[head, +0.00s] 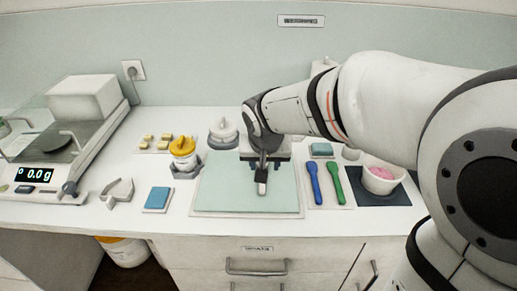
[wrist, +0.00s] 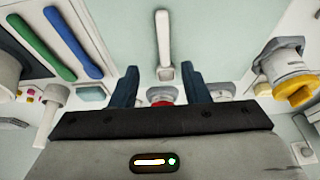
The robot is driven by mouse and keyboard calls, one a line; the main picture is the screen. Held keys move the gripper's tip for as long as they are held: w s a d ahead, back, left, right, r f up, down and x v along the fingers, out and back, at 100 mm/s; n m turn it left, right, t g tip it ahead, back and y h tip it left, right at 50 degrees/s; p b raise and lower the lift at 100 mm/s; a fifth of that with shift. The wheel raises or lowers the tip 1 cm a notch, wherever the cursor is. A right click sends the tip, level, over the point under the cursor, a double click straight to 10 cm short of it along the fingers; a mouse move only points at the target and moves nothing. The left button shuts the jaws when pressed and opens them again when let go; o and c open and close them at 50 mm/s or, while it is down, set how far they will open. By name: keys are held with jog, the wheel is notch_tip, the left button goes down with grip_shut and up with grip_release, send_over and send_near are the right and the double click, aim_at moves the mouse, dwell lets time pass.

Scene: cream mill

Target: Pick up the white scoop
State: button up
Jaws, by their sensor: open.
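The white scoop (wrist: 163,38) shows in the wrist view as a long, narrow white handle over the pale green mat (wrist: 215,40). Its near, pale end (head: 262,188) shows in the head view below my gripper (head: 263,163). In the wrist view my gripper (wrist: 160,80) is open. Its two dark blue fingers stand apart on either side of the line of the handle, with no visible contact. The far end of the scoop is hidden or unclear, and a small red patch shows between the fingers.
A blue spatula (head: 315,182) and a green spatula (head: 334,184) lie right of the mat. A cup with pink contents (head: 381,178) stands farther right. A yellow-lidded jar (head: 183,153) and a blue pad (head: 158,198) are on the left, with a scale (head: 50,150) beyond.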

jog(key=x, duration=0.8)
jog(key=shift+s+a+f, duration=0.1)
jog(key=shift+a, duration=0.25)
grip_shut()
